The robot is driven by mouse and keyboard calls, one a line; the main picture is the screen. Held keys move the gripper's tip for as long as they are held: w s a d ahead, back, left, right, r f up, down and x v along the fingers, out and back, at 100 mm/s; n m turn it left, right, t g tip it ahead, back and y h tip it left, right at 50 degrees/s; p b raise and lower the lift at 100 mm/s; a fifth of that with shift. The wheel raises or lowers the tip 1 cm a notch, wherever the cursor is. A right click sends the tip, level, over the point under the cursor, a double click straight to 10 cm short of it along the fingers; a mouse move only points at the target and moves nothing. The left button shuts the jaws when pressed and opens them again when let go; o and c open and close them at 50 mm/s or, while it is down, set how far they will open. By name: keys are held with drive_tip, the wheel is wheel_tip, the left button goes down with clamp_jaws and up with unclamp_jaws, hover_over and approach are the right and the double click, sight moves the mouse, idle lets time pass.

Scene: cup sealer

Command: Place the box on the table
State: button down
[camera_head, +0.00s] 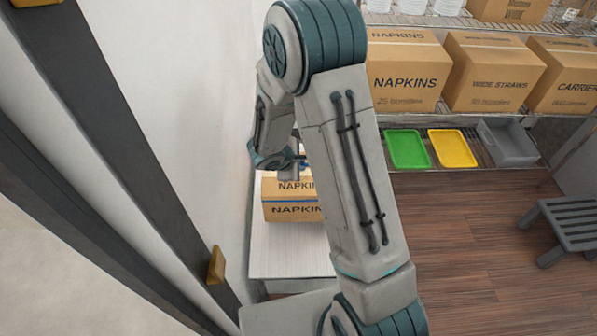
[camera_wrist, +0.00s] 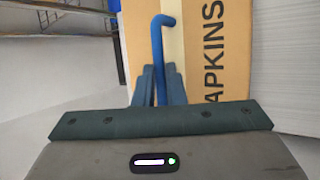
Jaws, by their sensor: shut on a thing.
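The box (camera_head: 292,210) is brown cardboard marked NAPKINS, with a blue band across it. It is over the light table (camera_head: 285,258), partly hidden behind my arm; I cannot tell whether its underside touches the top. My gripper (camera_head: 294,168) is at the top of the box, its fingertips hard to see in the head view. In the wrist view, the fingers (camera_wrist: 158,85) are shut around a bent blue strip (camera_wrist: 160,45) that runs along the box (camera_wrist: 222,55). The lettering on the box reads sideways there.
A white wall runs close along the table's left side. Shelves at the back hold other cardboard boxes (camera_head: 405,75), a green tray (camera_head: 407,149), a yellow tray (camera_head: 453,148) and a grey bin (camera_head: 508,143). A grey stool (camera_head: 568,220) stands at right on open wooden floor.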

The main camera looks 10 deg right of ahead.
sight(302, 183)
drive_tip(key=shift+f+b, duration=0.3)
drive_tip(key=shift+f, duration=1.7)
drive_tip(key=shift+f, duration=0.15)
drive_tip(key=c, duration=1.5)
unclamp_jaws()
